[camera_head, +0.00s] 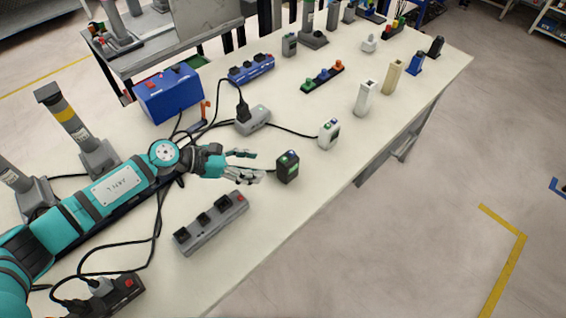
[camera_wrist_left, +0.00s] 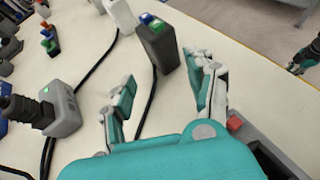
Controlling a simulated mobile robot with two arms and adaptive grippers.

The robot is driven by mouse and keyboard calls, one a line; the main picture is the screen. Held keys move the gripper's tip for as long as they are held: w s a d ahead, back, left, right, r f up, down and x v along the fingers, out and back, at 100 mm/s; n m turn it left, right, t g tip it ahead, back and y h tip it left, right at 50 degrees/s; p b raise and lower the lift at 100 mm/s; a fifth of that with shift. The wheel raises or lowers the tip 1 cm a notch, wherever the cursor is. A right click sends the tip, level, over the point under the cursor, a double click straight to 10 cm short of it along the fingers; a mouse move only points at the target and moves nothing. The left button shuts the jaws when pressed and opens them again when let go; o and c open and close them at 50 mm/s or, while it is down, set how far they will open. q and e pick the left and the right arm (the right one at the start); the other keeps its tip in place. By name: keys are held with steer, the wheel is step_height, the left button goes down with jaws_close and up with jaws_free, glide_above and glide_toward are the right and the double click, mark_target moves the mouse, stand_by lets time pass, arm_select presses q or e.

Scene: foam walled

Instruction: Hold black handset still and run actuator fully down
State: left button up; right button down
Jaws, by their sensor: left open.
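The black handset (camera_head: 288,168) stands upright on the white table near its front edge, with a blue and a green button on top. It also shows in the left wrist view (camera_wrist_left: 158,46), beyond my fingers. My left gripper (camera_head: 254,165) is open and empty just left of the handset, its fingers apart and pointing towards it. In the left wrist view the open fingers (camera_wrist_left: 165,88) show a gap with bare table and a black cable. A grey column with a yellow band (camera_head: 66,122), possibly the actuator, stands at the left. A teal and dark part, possibly my right gripper (camera_wrist_left: 305,57), shows at the right edge.
A white handset (camera_head: 328,134) stands behind the black one. A grey power strip (camera_head: 211,222) lies in front of my left arm. A grey box with a plug (camera_head: 253,120) and a blue box (camera_head: 168,92) stand farther back. Black cables cross the table.

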mark_target(277, 169)
arm_select(q)
steer(key=b+x, duration=0.2)
steer(key=x, duration=0.6)
steer(key=shift+s+d+f, duration=0.1)
steer(key=shift+d+f, duration=0.1)
steer(key=shift+f, duration=0.05)
steer(key=shift+w+d+f+b, duration=0.25)
steer(key=shift+d+b, duration=0.2)
steer(key=shift+d, duration=0.2)
steer(key=shift+c, duration=0.4)
steer(key=c, duration=0.6)
